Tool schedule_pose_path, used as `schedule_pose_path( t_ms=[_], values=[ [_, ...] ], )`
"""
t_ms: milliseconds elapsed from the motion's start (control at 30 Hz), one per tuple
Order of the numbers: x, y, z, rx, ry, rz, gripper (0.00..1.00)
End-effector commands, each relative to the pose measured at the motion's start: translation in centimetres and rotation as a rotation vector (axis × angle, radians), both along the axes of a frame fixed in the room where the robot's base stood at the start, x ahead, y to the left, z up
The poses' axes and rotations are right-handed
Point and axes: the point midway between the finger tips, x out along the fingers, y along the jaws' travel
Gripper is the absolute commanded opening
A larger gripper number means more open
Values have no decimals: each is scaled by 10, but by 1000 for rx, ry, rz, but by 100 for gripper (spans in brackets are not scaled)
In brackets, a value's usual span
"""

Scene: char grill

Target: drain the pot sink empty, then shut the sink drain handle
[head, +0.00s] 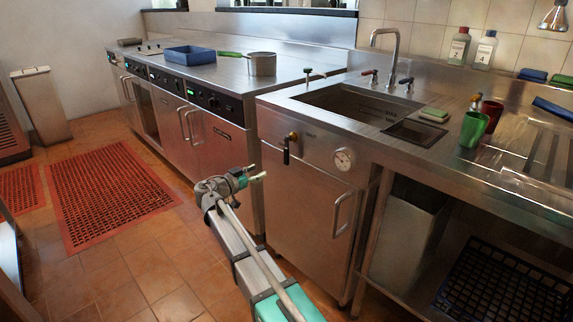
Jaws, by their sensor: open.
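The pot sink (342,92) is a steel basin set in the counter. Its inner back wall carries small marks; whether water stands in it I cannot tell. A black handle (287,153) hangs straight down from a brass fitting (292,137) on the steel front below the sink; it looks like the drain handle. A small label to its right is too small to read. My gripper (259,174) is open and empty, low and left of the black handle, apart from it, in front of the cabinets.
A saucepan (262,65) stands left. Floor by the red mat (105,195) is clear.

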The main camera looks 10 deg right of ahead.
Motion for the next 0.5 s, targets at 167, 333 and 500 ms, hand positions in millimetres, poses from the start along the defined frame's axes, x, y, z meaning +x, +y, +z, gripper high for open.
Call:
schedule_pose_path(
  t_ms=[167,333,500],
  values=[
    [0,0,1,-1,-3,1,66],
    [0,0,0,0,-1,1,66],
    [3,-4,0,0,-1,0,66]
  ],
)
